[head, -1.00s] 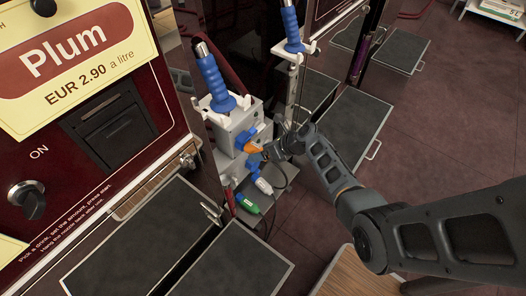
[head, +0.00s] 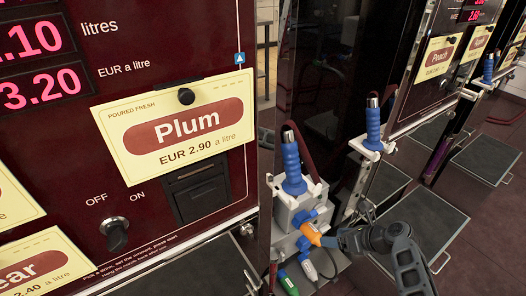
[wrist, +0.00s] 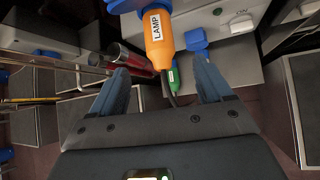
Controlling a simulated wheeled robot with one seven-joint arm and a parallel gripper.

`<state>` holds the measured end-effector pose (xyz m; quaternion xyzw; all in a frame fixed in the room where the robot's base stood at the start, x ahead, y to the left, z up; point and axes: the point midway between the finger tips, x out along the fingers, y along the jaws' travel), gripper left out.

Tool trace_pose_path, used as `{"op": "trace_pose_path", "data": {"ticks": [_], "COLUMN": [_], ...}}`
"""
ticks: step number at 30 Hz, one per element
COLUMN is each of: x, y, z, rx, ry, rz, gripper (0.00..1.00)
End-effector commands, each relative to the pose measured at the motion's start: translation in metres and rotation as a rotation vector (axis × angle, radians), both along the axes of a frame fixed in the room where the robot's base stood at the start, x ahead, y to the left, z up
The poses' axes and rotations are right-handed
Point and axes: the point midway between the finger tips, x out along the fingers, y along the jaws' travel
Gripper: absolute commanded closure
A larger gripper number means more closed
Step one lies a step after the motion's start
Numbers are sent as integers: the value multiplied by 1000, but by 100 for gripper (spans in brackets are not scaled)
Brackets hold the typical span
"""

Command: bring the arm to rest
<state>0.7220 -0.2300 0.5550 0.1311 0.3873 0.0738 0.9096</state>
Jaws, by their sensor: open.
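My gripper (head: 328,241) is at the lower right of the head view, beside an orange plug (head: 309,234) on the grey socket box (head: 290,212). In the wrist view my gripper (wrist: 163,78) is open, its two blue-grey fingers apart. The orange plug (wrist: 158,42), labelled LAMP, shows ahead, between and beyond the fingertips, with its dark cable running down between them. I cannot tell whether a finger touches it. My arm (head: 405,262) comes in from the lower right.
A green plug (head: 288,284) and a white plug (head: 308,268) hang below the orange one. A blue-handled nozzle (head: 292,165) stands above the box. The Plum pump panel (head: 100,190) fills the left. Dark platforms (head: 440,225) stand at right.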

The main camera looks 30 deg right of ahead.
Motion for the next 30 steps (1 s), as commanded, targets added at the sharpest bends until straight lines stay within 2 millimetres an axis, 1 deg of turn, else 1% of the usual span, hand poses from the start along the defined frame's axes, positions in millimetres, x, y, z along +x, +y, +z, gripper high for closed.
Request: {"op": "trace_pose_path", "data": {"ticks": [4, 6, 8, 11, 13, 17, 18, 20, 23, 24, 26, 29, 30], "x": [-3, -10, -20, -47, -68, -108, -120, -138, -165, -177, -192, -217, -225], "y": [3, 11, 22, 46, 64, 93, 101, 112, 131, 138, 147, 163, 169], "z": [-2, -6, -11, -19, -21, -13, -8, 2, 25, 36, 54, 90, 106], "rx": [-15, -62, -136, -318, -474, -764, -852, -984, -1206, -1293, -1426, -1648, -1739], "ry": [2, 0, 0, -6, -14, -36, -43, -57, -85, -97, -116, -153, -168], "rz": [9, 37, 82, 197, 300, 505, 569, 667, 835, 901, 999, 1159, 1221], "gripper": [21, 21, 21, 21, 21, 21, 21, 21, 21, 21, 21, 21, 21]}}
